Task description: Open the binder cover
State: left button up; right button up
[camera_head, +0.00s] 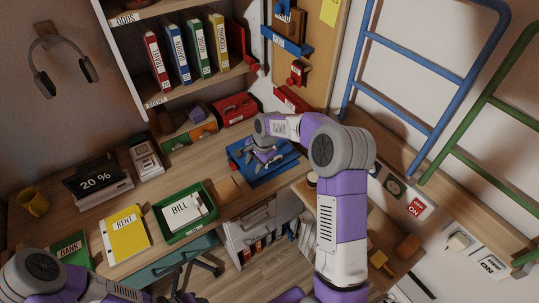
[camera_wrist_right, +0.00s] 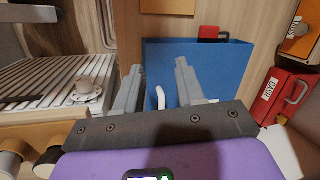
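A blue binder (camera_head: 283,163) lies on the desk in the head view, partly hidden under my right gripper (camera_head: 262,156). The wrist view shows its broad, plain blue surface (camera_wrist_right: 218,72). My right gripper (camera_wrist_right: 158,78) is open there, its two grey fingers apart over the near left part of the blue surface. A thin white curved piece shows between the fingers; I cannot tell what it belongs to. Whether the fingers touch the binder is unclear.
A green tray (camera_head: 160,212) with a BILL paper, a yellow RENT folder (camera_head: 126,238) and a 20 % display (camera_head: 96,180) are on the desk. A red case (camera_head: 237,108) stands behind the binder. A blue ladder (camera_head: 412,62) rises at the right.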

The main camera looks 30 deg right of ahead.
jog(key=d+r+m+h, duration=0.2)
jog(key=d+r+m, duration=0.15)
jog(key=d, duration=0.45)
jog(key=b, duration=0.1)
send_over(272, 167)
jog(key=shift+n, duration=0.45)
notch_tip(272, 167, down, 6)
jog(key=shift+r, duration=0.1)
jog(key=shift+w+f, duration=0.2)
jog(key=shift+f, duration=0.4)
grip_shut()
